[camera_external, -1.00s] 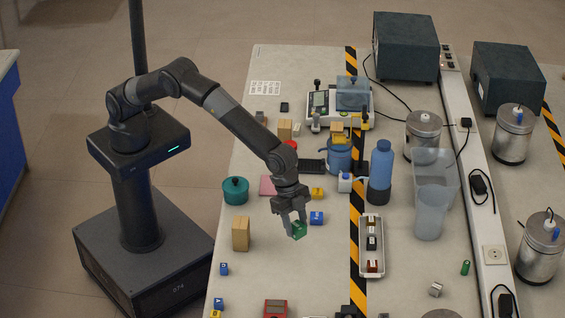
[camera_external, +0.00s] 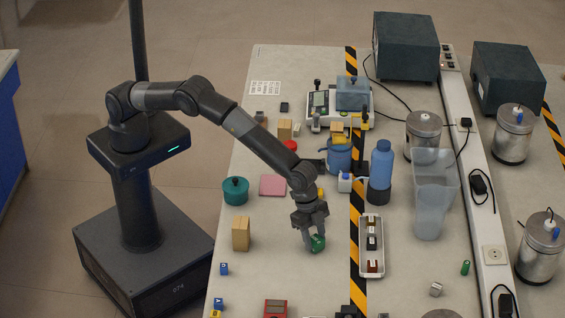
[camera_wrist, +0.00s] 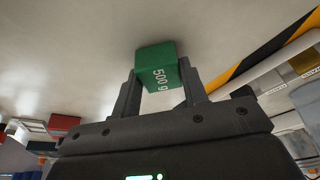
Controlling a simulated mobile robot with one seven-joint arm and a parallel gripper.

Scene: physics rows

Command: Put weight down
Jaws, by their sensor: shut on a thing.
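A green weight (camera_external: 318,243) is held between the fingers of my gripper (camera_external: 316,236). In the wrist view the weight (camera_wrist: 158,68) reads "500 g" and sits between both fingertips of my gripper (camera_wrist: 160,85). In the external view it is low over the pale table (camera_external: 275,275), left of the striped tape. I cannot tell whether its underside touches the table.
A silver tray (camera_external: 371,262) with several small items lies to the right, across the striped tape (camera_external: 356,285). A wooden block (camera_external: 241,233) stands to the left. A red device (camera_external: 275,308) lies at the front. The table between them looks clear.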

